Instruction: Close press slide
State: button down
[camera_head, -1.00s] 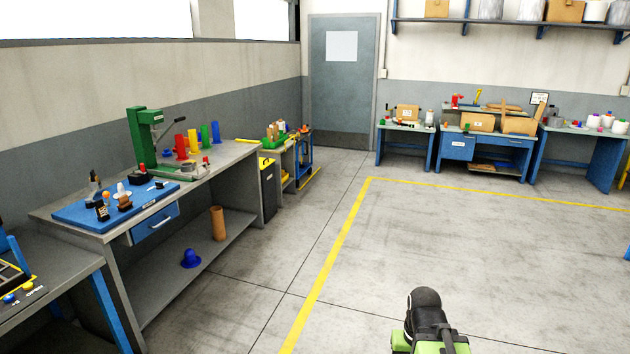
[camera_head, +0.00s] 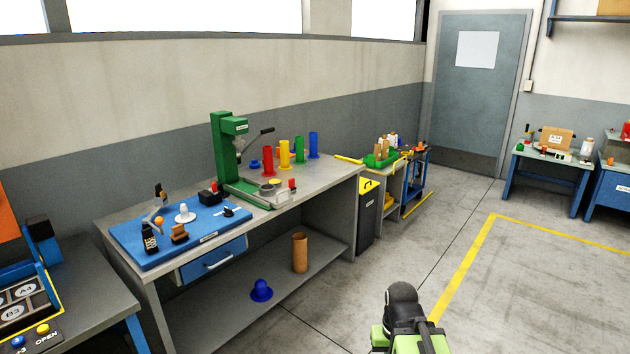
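A green press (camera_head: 224,150) with a black lever handle stands at the back of the grey workbench (camera_head: 330,185), left of centre. A green slide base (camera_head: 246,194) extends from its foot toward the bench's front edge. At this distance I cannot tell how far the slide is out. A green and black part of my own arm (camera_head: 404,320) shows at the bottom, well apart from the bench. My gripper's fingers are not in view.
A blue mat (camera_head: 150,262) with small tools lies left of the press. Red, yellow, green and blue bobbins (camera_head: 284,153) stand behind the slide. A blue drawer (camera_head: 212,258) hangs under the bench. A black bin (camera_head: 369,210) stands at its right end. The floor in front is clear.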

aim_at(268, 192)
jog(key=u, duration=0.7)
jog(key=i, duration=1.85)
jog(key=u, duration=0.6)
